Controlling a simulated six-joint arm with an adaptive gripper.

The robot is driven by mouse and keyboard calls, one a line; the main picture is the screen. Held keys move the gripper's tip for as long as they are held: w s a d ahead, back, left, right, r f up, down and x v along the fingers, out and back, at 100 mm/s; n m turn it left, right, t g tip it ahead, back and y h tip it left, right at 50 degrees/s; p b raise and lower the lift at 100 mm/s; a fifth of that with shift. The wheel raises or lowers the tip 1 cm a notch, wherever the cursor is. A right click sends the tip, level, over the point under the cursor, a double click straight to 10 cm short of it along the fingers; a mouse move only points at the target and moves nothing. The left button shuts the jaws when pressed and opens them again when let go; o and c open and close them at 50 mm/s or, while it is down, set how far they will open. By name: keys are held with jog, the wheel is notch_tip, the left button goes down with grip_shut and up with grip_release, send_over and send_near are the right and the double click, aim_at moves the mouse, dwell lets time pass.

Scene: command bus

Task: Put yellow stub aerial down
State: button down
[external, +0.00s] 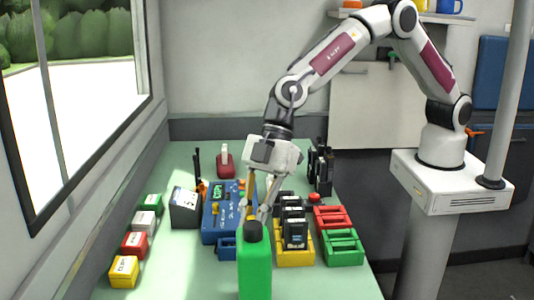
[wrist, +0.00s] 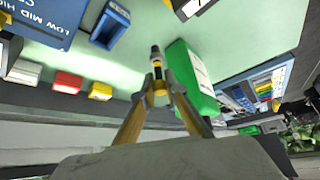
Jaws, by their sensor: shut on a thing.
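My gripper (external: 258,212) points down over the table, in front of the blue radio unit (external: 212,225) and just behind the green canister's black top. In the wrist view my gripper (wrist: 158,97) is shut on a small dark stub aerial (wrist: 156,62) with a yellow band. The aerial sticks out beyond the fingertips over bare green table. In the external view the aerial is hidden or too small to make out. A small open blue holder (wrist: 110,25) stands near it in the wrist view; it also shows at the radio's front in the external view (external: 227,246).
The tall green canister (external: 254,268) stands close to the fingers; it also shows in the wrist view (wrist: 186,70). Yellow (external: 294,258), red (external: 333,212) and green (external: 343,258) trays lie right. Several coloured boxes line the left edge. The front right table is clear.

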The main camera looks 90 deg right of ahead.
jog(key=shift+f, duration=0.95)
jog(key=shift+f, duration=0.1)
jog(key=shift+f, duration=1.75)
jog(key=shift+f, duration=0.2)
jog(key=c, duration=2)
grip_release()
jog(key=shift+c, duration=0.2)
jog(key=shift+r, duration=0.1)
jog(key=shift+s+d+r, duration=0.1)
jog(key=shift+d+r, duration=0.1)
jog(key=shift+r, duration=0.3)
jog(key=v, duration=1.1)
